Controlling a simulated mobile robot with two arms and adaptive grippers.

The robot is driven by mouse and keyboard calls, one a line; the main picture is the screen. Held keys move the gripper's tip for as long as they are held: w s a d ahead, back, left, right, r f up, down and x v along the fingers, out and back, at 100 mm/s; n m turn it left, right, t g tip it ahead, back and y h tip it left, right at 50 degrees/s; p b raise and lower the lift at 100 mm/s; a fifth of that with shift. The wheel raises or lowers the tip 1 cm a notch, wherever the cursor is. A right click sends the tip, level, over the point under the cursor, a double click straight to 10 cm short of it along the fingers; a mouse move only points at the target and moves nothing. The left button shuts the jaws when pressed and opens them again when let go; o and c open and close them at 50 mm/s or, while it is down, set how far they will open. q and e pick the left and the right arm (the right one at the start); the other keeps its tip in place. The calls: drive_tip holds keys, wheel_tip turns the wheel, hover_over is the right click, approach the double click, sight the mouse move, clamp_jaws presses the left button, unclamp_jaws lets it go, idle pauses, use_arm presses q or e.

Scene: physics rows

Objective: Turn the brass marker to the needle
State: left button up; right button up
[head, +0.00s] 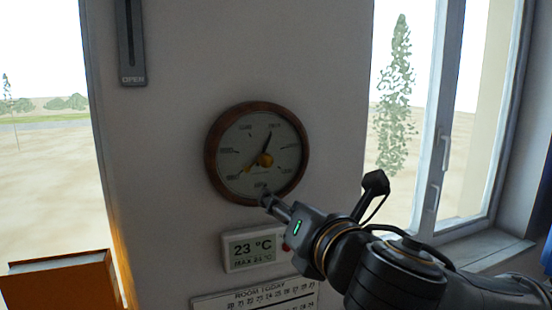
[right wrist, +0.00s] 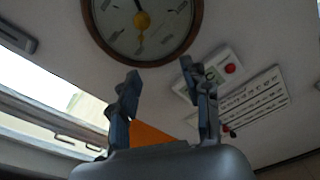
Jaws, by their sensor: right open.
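A round dial (head: 231,178) with a brown wooden rim hangs on the white wall; its lower part shows at the top of the right wrist view (right wrist: 120,43). The dark needle (head: 267,142) points up and slightly right. The brass marker (head: 254,166) points down and left from the brass knob (head: 265,159) at the dial's middle; the knob also shows in the right wrist view (right wrist: 142,19). Needle and marker point well apart. My right gripper (head: 267,199) is at the dial's lower rim in the head view. Its two fingers stand apart and empty in the wrist view (right wrist: 160,80). My left gripper is not in view.
A thermometer display (head: 253,249) and a calendar sheet (head: 258,299) are on the wall below the dial. A dark slotted panel (head: 131,45) is at the upper left. Windows flank the wall; the right one has a handle (head: 444,152). An orange box (head: 62,283) stands at lower left.

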drive_tip(key=s+d+r+n+t, duration=0.1)
drive_tip(key=s+d+r+n, duration=0.1)
drive_tip(key=s+r+n, duration=0.15)
drive_tip(key=p, duration=0.6)
approach(267, 162)
drive_tip(key=x, duration=0.7)
drive_tip(key=shift+w+a+r, duration=0.1)
drive_tip(key=shift+w+a, duration=0.05)
drive_tip(key=shift+w, duration=0.2)
drive_tip(key=shift+w+a, duration=0.15)
drive_tip(key=shift+w, duration=0.25)
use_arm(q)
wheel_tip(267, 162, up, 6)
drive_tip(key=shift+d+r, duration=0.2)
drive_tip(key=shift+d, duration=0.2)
use_arm(e)
drive_tip(key=shift+c, duration=0.2)
clamp_jaws()
